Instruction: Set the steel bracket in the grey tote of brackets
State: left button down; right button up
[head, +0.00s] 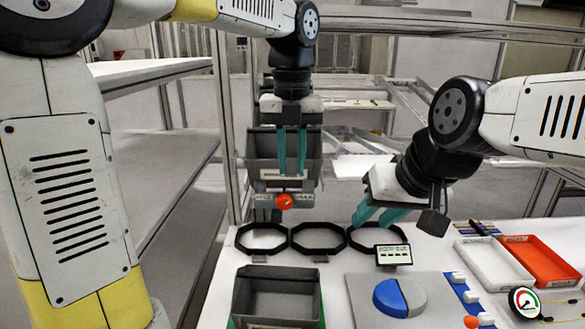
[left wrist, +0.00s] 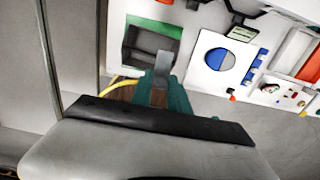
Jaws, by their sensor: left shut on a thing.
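My left gripper (head: 291,172) hangs pointing down in front of a grey tote (head: 256,146) at the back of the table. In the left wrist view its teal fingers (left wrist: 163,88) are shut on a grey strip, the steel bracket (left wrist: 163,66). The bracket is not clear in the head view. Another grey tote (head: 278,272) stands at the front with green at its base; it also shows in the left wrist view (left wrist: 150,43), beyond the bracket. Its contents are unclear.
Black rings (head: 317,238) lie in a row across the table. A panel with a blue and grey disc (head: 400,297) sits right of the front tote. White (head: 493,262) and red trays (head: 540,260) and a gauge (head: 524,303) are at right.

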pick_arm(q)
jog(key=w, duration=1.7)
jog(key=shift+f, duration=3.55)
jog(key=shift+f, duration=0.1)
jog(key=shift+f, duration=0.5)
jog(key=c, duration=1.3)
grip_release()
jog(key=shift+o, duration=0.2)
